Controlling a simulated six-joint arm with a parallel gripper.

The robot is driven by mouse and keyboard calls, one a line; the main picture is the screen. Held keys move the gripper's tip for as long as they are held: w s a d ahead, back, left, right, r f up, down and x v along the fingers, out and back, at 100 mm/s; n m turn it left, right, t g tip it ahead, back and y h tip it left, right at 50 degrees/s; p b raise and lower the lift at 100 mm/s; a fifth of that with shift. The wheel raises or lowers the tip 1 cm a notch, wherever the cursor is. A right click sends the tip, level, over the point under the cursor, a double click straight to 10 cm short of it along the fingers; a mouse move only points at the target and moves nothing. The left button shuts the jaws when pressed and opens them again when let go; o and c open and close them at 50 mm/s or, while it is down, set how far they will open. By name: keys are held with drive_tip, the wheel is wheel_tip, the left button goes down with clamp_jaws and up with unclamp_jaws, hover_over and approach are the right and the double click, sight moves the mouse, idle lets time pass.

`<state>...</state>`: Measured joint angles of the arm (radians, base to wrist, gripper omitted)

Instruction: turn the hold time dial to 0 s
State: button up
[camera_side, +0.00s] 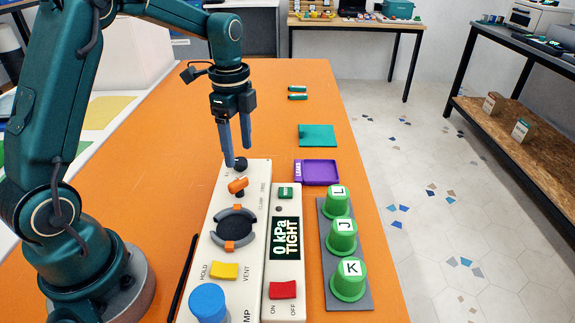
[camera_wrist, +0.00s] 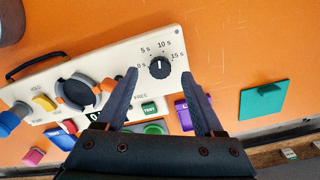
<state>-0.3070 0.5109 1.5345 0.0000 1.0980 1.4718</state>
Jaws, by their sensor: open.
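The hold time dial (camera_wrist: 159,68) is a small black knob on the far end of a cream panel (camera_wrist: 100,70). Labels 0 s, 5 s, 10 s and 15 s curve around it. Its white mark points roughly up in the wrist view, toward the 5 s to 10 s side; the exact setting is hard to tell. The dial also shows in the side view (camera_side: 241,165), partly behind a finger. My gripper (camera_side: 238,157) is open and points down over the dial. In the wrist view my gripper (camera_wrist: 160,73) has one finger to each side of the dial, holding nothing.
An orange lever (camera_side: 238,186) and a round grey-black knob (camera_side: 234,228) sit on the same panel, close to the dial. A display panel (camera_side: 286,238) reads 0 kPa TIGHT. A purple tray (camera_side: 317,172) and green lettered caps (camera_side: 342,236) stand to the right.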

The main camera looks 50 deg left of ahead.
sight(241, 163)
drive_tip(key=shift+f, duration=1.2)
clamp_jaws()
